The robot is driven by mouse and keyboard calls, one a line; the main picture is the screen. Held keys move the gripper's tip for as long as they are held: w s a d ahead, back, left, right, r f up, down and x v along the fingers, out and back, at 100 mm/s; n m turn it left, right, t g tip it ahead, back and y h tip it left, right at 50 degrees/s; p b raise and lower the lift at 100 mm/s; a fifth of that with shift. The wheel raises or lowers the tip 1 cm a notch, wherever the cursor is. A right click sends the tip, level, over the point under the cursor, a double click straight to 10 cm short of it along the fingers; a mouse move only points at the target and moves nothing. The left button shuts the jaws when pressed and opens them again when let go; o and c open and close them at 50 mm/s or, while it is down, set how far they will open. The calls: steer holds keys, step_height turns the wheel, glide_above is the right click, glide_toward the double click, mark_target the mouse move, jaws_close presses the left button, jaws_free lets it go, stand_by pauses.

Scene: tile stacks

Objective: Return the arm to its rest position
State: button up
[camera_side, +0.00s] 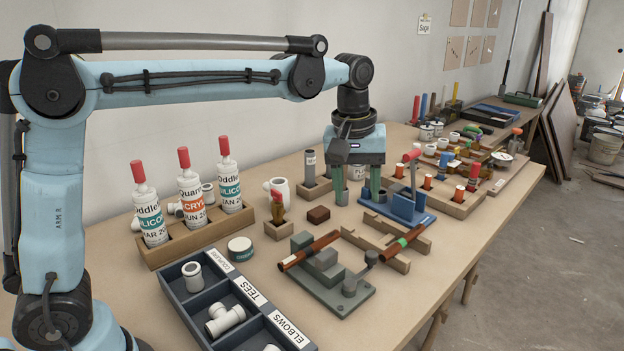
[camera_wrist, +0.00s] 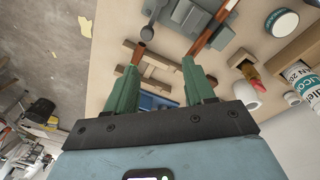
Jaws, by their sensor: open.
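My gripper (camera_side: 359,196) hangs over the workbench (camera_side: 458,230) with its two green fingers pointing down. The fingers are spread apart with nothing between them. In the wrist view my gripper (camera_wrist: 160,66) also shows open and empty, with wooden cradles and a blue fixture beyond its fingers. In the side view the fingers are close to the blue fixture (camera_side: 404,209) on the right. My arm reaches out from the left, its upper link nearly level above the bench.
A grey clamp plate (camera_side: 352,303) with a copper pipe (camera_side: 308,251), wooden cradles (camera_side: 377,247), a cartridge rack (camera_side: 157,258) and a dark sorting tray (camera_side: 177,299) crowd the bench. More tools and racks stand behind. The bench's right front strip is clear.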

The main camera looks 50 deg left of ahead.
steer(key=s+a+f+m+t, duration=0.3)
steer(key=s, duration=0.5)
steer(key=s+a+f+m+t, duration=0.2)
steer(key=s+a+f+m, duration=0.1)
steer(key=s, duration=0.4)
steer(key=shift+s+a+m+t, duration=0.4)
steer(key=shift+a+m, duration=0.3)
stand_by(0.3)
